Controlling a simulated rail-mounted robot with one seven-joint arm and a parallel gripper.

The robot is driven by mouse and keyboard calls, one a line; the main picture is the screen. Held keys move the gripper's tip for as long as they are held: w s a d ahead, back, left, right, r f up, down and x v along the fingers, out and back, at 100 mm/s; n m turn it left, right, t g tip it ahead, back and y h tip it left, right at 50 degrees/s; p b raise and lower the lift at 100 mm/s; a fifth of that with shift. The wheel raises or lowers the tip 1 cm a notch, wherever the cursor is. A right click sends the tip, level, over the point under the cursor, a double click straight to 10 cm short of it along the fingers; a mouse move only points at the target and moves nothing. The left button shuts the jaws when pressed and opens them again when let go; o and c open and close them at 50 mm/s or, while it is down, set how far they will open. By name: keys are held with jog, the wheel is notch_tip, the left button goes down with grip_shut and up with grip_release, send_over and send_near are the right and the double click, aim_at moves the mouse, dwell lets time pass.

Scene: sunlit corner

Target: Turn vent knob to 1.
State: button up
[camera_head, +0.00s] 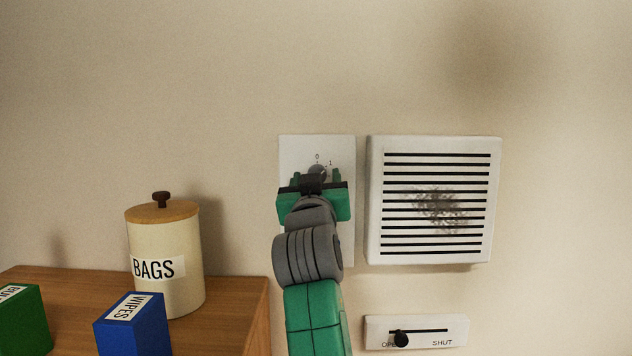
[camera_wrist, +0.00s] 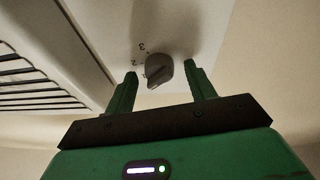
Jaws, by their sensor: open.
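In the wrist view my gripper (camera_wrist: 161,70) shows gaps between both fingers and the knob. My wrist hides the plate's lower middle.
A slatted vent (camera_head: 375,200) with a dark smudge is right of the plate. An OPEN/SHUT slider (camera_head: 400,338) is below it. At left, a wooden cabinet (camera_head: 235,300) bears a BAGS canister (camera_head: 165,240), a blue WIPES box (camera_head: 135,335) and a green box (camera_head: 25,325).

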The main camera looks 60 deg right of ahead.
jog(key=b+v, duration=0.2)
jog(key=v, duration=0.6)
dwell(0.4)
jog(key=w+a+n+t+y+p, duration=0.2)
jog(key=a+t+y, duration=0.15)
jog(key=a, duration=0.65)
jog(key=w+a+r+n+t+y+p, duration=0.15)
jog(key=a+t, duration=0.25)
jog(key=a, duration=0.5)
jog(key=w+a+n+t+y+p, duration=0.1)
jog(key=w+a+n+t+y, duration=0.2)
jog(key=a, duration=0.7)
jog(key=s+a+n+t+y+p, duration=0.1)
jog(key=s+a+y, duration=0.3)
jog(key=a, duration=0.6)
jog(key=s+a+n+t+y+p, duration=0.1)
jog(key=s+a+n+t+y, duration=0.3)
jog(key=a+y, duration=0.3)
jog(key=s+a+r, duration=0.1)
jog(key=a, duration=0.3)
jog(key=shift+s+a+y+p, duration=0.25)
jog(key=shift+s+y+p, duration=0.1)
jog(key=shift+y+p, duration=0.05)
